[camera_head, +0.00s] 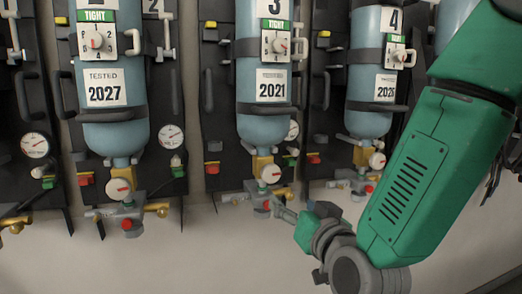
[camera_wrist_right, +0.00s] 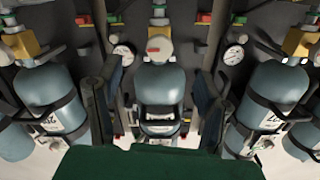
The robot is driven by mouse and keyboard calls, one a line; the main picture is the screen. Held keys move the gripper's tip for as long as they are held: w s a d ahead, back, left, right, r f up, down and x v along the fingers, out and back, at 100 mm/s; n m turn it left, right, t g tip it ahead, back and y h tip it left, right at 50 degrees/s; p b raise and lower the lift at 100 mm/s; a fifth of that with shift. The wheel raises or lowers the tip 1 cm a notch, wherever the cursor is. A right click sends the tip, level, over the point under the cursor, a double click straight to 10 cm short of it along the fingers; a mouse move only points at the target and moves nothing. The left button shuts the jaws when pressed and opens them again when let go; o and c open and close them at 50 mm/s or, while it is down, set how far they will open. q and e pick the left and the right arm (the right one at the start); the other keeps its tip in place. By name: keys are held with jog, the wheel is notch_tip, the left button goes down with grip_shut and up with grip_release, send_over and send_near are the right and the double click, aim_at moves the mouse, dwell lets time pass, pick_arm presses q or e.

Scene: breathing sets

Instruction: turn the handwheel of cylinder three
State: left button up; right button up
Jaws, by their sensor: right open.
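Cylinder three (camera_head: 262,108) is a blue bottle marked 3 and 2021, strapped upright to a dark backboard, valve end down. Its valve has a yellow block (camera_head: 262,163), a round gauge (camera_head: 271,174) and a grey fitting with a small red part (camera_head: 267,204). I cannot tell which part is the handwheel. My right gripper (camera_head: 280,209) is close to this fitting, just below right of it; contact cannot be told. In the wrist view its dark fingers (camera_wrist_right: 161,78) stand wide apart, with cylinder three (camera_wrist_right: 160,83) upside down between them. My left gripper is not in view.
Cylinder two (camera_head: 114,130) stands left and cylinder four (camera_head: 369,120) right, each with its own valve and gauge below. A wall gauge (camera_head: 171,137) sits beside cylinder two. My green right arm covers the right side.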

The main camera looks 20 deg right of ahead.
aim_at(272, 174)
jog(key=w+p, duration=0.1)
jog(key=w, duration=0.3)
jog(key=w+r+p, duration=0.1)
jog(key=w, duration=0.3)
jog(key=w+r+p, duration=0.1)
jog(key=w, duration=0.3)
jog(key=shift+w+a, duration=0.35)
jog(key=shift+a, duration=0.05)
jog(key=shift+w+d, duration=0.1)
jog(key=shift+w, duration=0.4)
jog(key=shift+w+d+f, duration=0.1)
jog(key=shift+d+f, duration=0.05)
jog(key=shift+d, duration=0.05)
jog(key=c, duration=1)
jog(key=shift+a, duration=0.15)
jog(key=shift+c, duration=0.8)
